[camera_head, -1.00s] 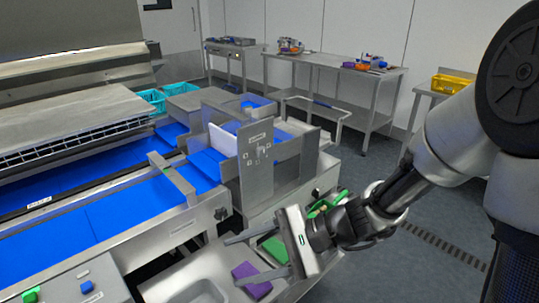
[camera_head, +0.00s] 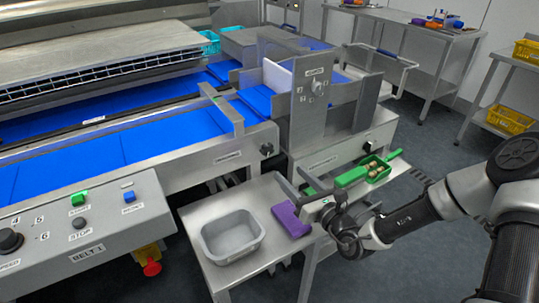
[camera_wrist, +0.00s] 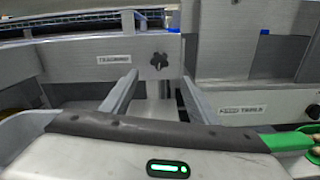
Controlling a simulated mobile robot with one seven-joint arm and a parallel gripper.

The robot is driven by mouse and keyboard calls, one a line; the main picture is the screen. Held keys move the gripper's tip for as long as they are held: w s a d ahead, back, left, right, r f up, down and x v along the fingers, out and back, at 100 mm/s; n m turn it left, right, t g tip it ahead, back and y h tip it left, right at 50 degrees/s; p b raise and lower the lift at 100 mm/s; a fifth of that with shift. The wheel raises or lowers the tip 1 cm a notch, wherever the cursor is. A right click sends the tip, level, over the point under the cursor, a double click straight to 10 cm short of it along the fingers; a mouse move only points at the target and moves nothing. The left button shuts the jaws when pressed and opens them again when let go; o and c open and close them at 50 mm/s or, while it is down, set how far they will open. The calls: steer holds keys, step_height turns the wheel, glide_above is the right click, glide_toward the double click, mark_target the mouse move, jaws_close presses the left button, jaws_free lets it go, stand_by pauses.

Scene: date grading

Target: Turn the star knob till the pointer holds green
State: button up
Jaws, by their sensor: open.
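The black star knob (camera_wrist: 159,60) shows in the wrist view on a steel side panel, right of a white label. It appears small and dark in the head view (camera_head: 266,149), at the right end of the belt frame. My gripper (camera_wrist: 158,80) is open and empty. Its two fingers point toward the panel, with the knob seen between and just above their tips, apart from them. In the head view my gripper (camera_head: 289,177) is over the small steel table, right of and below the knob. I cannot make out a pointer or green band beside this knob.
A grey tub (camera_head: 232,236) and a purple block (camera_head: 290,219) are on the small steel table (camera_head: 205,215). A green scoop (camera_head: 352,176) holding brown pieces lies near my gripper. A control panel (camera_head: 100,215) with buttons stands at left. Blue belts (camera_head: 150,140) lie behind.

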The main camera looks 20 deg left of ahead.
mark_target(268, 152)
steer(key=b+x, duration=0.2)
steer(key=x, duration=1.1)
steer(key=shift+a, duration=0.15)
steer(key=c, duration=1)
steer(key=shift+r+m+p, duration=0.3)
steer(key=shift+r+p, duration=0.05)
steer(key=shift+p, duration=0.45)
steer(key=shift+c, duration=0.2)
steer(key=shift+m+p, duration=0.4)
steer(key=shift+p, duration=0.35)
steer(key=shift+f+m+p, duration=0.1)
steer(key=shift+m+p, duration=0.8)
steer(key=shift+p, duration=0.1)
steer(key=shift+f+m, duration=0.2)
steer(key=shift+m, duration=0.2)
